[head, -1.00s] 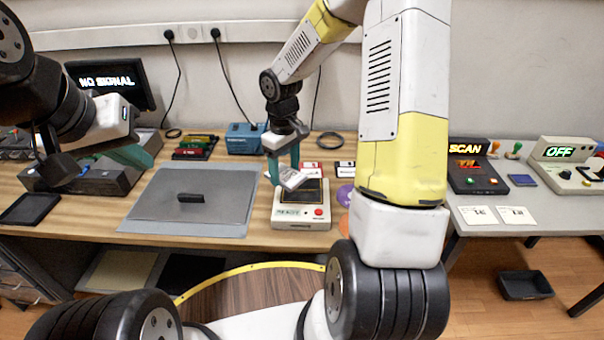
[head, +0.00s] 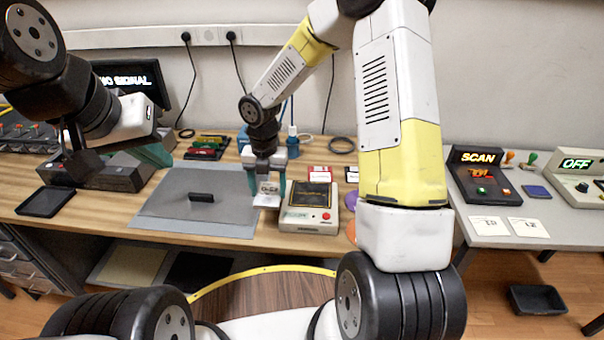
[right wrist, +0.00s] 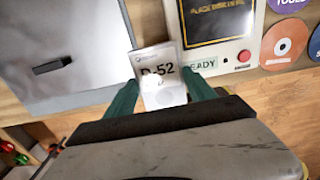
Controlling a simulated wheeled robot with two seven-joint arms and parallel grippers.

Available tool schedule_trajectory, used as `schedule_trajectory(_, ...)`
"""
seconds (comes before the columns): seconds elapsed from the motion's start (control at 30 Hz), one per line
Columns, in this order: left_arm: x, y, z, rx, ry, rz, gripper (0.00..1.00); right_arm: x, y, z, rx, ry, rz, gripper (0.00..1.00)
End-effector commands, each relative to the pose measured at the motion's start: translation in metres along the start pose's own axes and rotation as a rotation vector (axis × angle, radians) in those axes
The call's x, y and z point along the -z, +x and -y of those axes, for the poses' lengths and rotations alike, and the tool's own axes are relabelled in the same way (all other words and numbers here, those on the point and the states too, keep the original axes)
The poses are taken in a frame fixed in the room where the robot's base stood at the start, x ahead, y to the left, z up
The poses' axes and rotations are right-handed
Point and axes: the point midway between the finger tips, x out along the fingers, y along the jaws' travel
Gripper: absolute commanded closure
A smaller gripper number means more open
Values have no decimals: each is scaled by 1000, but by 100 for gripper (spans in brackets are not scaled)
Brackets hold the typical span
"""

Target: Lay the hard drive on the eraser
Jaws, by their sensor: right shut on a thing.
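The hard drive (head: 267,200) is a small silver-white block. It shows in the right wrist view (right wrist: 162,75) with a label reading D-52. My right gripper (head: 267,186) is shut on it, teal fingers on either side. The eraser (head: 309,209) is a cream box with a dark top panel, a red button and a READY sign; it shows in the right wrist view (right wrist: 215,25). The drive is just left of the eraser, between it and the grey mat; its height above the table is unclear. My left gripper (head: 150,153) is at the left; its jaw opening cannot be made out.
The grey mat (head: 165,212) with a black handle-like block (head: 201,197) lies left of the eraser. Coloured discs (right wrist: 285,42) lie right of it, and floppy disks (head: 320,173) behind it. A black tray (head: 45,202) is at the far left.

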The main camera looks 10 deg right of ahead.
Motion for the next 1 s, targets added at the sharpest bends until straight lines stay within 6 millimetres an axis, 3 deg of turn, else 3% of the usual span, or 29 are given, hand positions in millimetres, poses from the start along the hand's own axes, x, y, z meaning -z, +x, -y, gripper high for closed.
schedule_trajectory(0.2,0,0,0,0,0,0,100,-35,5,50,0,12,1,87)
schedule_trajectory(0.43,0,0,0,0,0,0,100,-64,10,92,0,10,-1,87)
schedule_trajectory(0.77,0,0,0,0,0,0,100,-80,13,115,0,9,0,87)
schedule_trajectory(1.0,0,0,0,0,0,0,100,-80,47,115,1,5,-2,87)
